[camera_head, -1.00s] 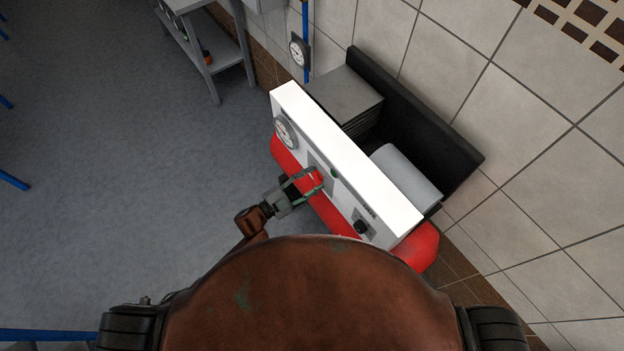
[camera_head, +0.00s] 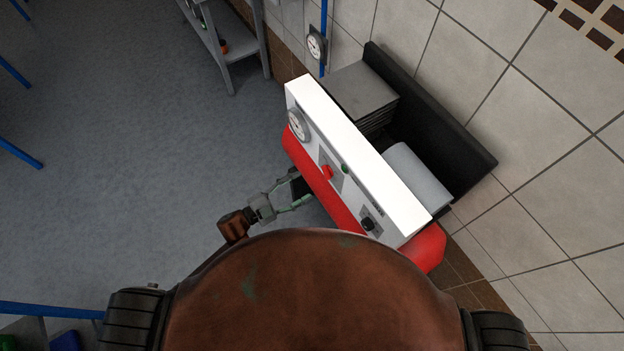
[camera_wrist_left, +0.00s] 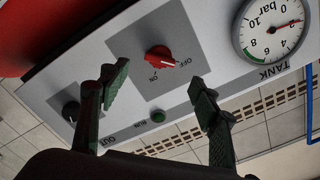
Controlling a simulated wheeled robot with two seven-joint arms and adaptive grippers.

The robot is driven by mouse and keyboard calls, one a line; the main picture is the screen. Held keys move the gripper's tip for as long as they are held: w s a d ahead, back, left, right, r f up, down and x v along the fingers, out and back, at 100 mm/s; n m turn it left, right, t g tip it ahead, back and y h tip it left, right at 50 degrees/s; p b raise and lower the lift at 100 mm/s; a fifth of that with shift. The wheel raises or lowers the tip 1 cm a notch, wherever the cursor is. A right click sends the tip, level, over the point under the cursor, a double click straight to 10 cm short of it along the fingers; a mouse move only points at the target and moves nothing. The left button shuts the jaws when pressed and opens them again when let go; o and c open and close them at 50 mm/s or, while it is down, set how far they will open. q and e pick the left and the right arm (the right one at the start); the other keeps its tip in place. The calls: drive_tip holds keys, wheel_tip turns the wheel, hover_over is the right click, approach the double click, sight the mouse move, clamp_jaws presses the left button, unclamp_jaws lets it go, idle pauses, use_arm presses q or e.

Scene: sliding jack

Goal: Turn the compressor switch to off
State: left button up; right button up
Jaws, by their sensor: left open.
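The compressor (camera_head: 385,185) is a white panel box above a red tank. Its red switch (camera_head: 327,171) sits on a grey plate on the front panel. In the left wrist view the red knob (camera_wrist_left: 160,58) lies near printed OFF and ON labels; its handle seems to point toward the OFF side, though the exact angle is hard to tell. My left gripper (camera_head: 301,191) is open and empty, apart from the panel, in front of the switch. In the wrist view its two fingers (camera_wrist_left: 158,80) frame the knob without touching it. My right gripper is not in view.
A tank gauge (camera_wrist_left: 272,28), a green button (camera_wrist_left: 158,116) and a black knob (camera_wrist_left: 71,111) share the panel. A tiled wall (camera_head: 560,150) stands behind the compressor. A grey shelf (camera_head: 245,65) is at the back.

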use_arm(q)
drive_tip(key=v, duration=0.2)
drive_tip(key=shift+s+a, duration=0.15)
drive_tip(key=shift+a, duration=0.1)
idle(0.4)
drive_tip(key=w+a+f+n+t+y, duration=0.1)
drive_tip(key=a+f+n+y, duration=0.2)
drive_tip(key=a+f, duration=0.35)
drive_tip(key=w+a+f+n+t+y, duration=0.1)
drive_tip(key=a+f+n+y, duration=0.25)
drive_tip(key=f, duration=0.65)
drive_tip(key=s+a+f+n+g+y+b, duration=0.1)
drive_tip(key=s+a+f+n+y, duration=0.15)
drive_tip(key=a+f, duration=0.35)
drive_tip(key=s+a+f+n+g+y+b, duration=0.1)
drive_tip(key=s+a+f+n+y, duration=0.2)
drive_tip(key=f, duration=0.6)
drive_tip(key=s+a+f+n+g+y, duration=0.1)
drive_tip(key=s+a+f+g, duration=0.25)
drive_tip(key=s+f, duration=0.5)
drive_tip(key=s+a+f+n+g+y, duration=0.1)
drive_tip(key=s+f, duration=0.5)
drive_tip(key=s, duration=0.9)
drive_tip(key=s+a+f+n+g, duration=0.1)
drive_tip(key=s+f+n+g, duration=0.3)
drive_tip(key=s, duration=1.1)
wheel_tip(320, 180, down, 2)
drive_tip(key=shift+s+f+g+y+b, duration=0.15)
drive_tip(key=shift+g+y+b, duration=0.3)
drive_tip(key=shift+g, duration=0.1)
